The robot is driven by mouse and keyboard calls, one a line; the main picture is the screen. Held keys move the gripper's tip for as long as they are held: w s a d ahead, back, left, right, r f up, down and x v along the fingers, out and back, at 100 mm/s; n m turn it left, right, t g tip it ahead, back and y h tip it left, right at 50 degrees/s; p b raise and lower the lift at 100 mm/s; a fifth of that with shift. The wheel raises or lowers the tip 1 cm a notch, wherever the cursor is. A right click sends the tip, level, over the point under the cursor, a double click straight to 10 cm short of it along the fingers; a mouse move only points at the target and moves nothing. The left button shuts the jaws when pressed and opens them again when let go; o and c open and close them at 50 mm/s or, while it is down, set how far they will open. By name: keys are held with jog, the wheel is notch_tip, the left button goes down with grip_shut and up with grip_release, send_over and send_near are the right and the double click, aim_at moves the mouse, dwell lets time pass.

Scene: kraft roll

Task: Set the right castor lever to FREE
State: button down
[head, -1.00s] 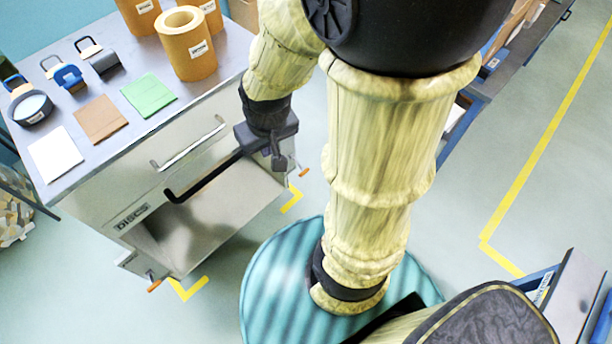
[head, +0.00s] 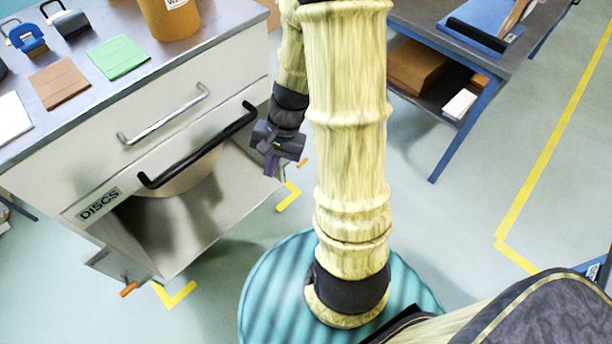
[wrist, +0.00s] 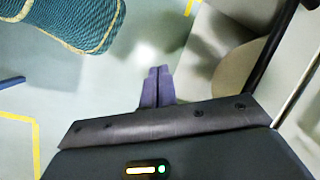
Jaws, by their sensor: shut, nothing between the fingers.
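The right castor lever (head: 302,163) is a small orange-tipped piece low at the right corner of the cabinet (head: 35,190). My gripper (head: 270,168) hangs just left of it in the head view, in front of the cabinet's right side; the gap in depth is hard to tell. The fingers are shut and empty, and they also show together in the wrist view (wrist: 157,85). I cannot make out the lever in the wrist view. I cannot read any FREE mark or the lever's setting. The left castor lever (head: 128,290) is orange too, at the cabinet's lower left corner.
A black handle (head: 200,147) juts from the cabinet front beside the DISCS label (head: 99,204), with a silver handle (head: 163,116) above. Yellow floor tape (head: 288,197) marks the corner near the lever. A blue-legged table (head: 455,135) stands at right; floor between is clear.

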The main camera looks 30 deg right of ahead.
jog(key=w+d+f+m+t+y+b, duration=0.2)
jog(key=w+f+m+b, duration=0.15)
jog(key=f+b, duration=0.45)
jog(key=w+d+f+m+t+y+b, duration=0.2)
jog(key=f+m+b, duration=0.25)
jog(key=f, duration=0.55)
jog(key=w+d+f+m+t+y+b, duration=0.2)
jog(key=w+f+m+b, duration=0.1)
jog(key=f+b, duration=0.5)
jog(key=w+d+f+m+t+h+b, duration=0.2)
jog(key=d+f+m+t+b, duration=0.3)
jog(key=f, duration=0.7)
jog(key=w+d+f+m+t+h+b, duration=0.2)
jog(key=d+f+m+t+h+b, duration=0.2)
jog(key=d+f+m+b, duration=0.4)
jog(key=d+f+t+b, duration=0.1)
jog(key=d+f+b, duration=0.1)
jog(key=d+f, duration=0.2)
jog(key=shift+w+d+m+b, duration=0.15)
jog(key=shift+d+m+b, duration=0.25)
jog(key=shift+d, duration=0.75)
jog(key=b+x, duration=0.6)
jog(key=x, duration=0.3)
jog(key=shift+w+r+b, duration=0.1)
jog(key=shift+r+b, duration=1.15)
jog(key=shift+r, duration=0.7)
